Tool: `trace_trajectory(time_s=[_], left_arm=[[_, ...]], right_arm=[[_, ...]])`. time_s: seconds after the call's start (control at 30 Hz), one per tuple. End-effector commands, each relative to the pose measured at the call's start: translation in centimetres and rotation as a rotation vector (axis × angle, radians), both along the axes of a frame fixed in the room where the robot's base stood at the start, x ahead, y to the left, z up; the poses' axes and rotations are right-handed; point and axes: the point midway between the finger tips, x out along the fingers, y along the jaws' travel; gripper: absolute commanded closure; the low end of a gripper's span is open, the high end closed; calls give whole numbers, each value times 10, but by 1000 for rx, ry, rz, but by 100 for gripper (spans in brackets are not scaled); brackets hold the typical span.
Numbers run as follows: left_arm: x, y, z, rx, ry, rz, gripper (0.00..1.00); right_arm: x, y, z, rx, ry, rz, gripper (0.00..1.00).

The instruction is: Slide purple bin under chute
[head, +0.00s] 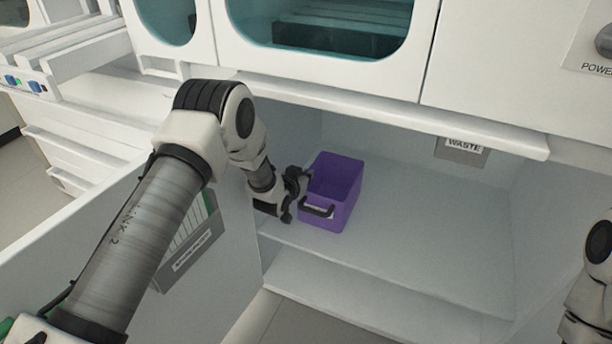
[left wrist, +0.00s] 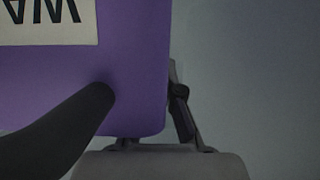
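The purple bin (head: 335,190) stands upright on the left part of the white shelf inside the open cabinet. My left gripper (head: 296,197) is close against the bin's left side. In the left wrist view the purple bin (left wrist: 135,60) fills the upper left, with its label upside down, and one dark finger (left wrist: 181,112) is beside its edge. Whether the fingers are open or shut is unclear. A grey chute piece marked WASTE (head: 462,151) hangs at the back right. My right gripper is out of view.
The shelf (head: 430,235) is clear to the right of the bin, below the WASTE piece. A white ledge (head: 400,113) overhangs the opening. The open cabinet door (head: 110,240) with a document holder (head: 190,245) is on the left.

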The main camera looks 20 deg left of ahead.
Motion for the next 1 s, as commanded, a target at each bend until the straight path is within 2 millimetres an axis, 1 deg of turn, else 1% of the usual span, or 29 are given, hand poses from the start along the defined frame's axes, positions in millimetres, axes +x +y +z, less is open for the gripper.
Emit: trace_trajectory(time_s=[0.27, 1.0], left_arm=[[-1, -3, 0, 0, 1, 0, 100], [-5, -38, 0, 1, 2, -1, 100]], right_arm=[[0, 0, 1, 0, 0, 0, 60], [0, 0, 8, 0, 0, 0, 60]])
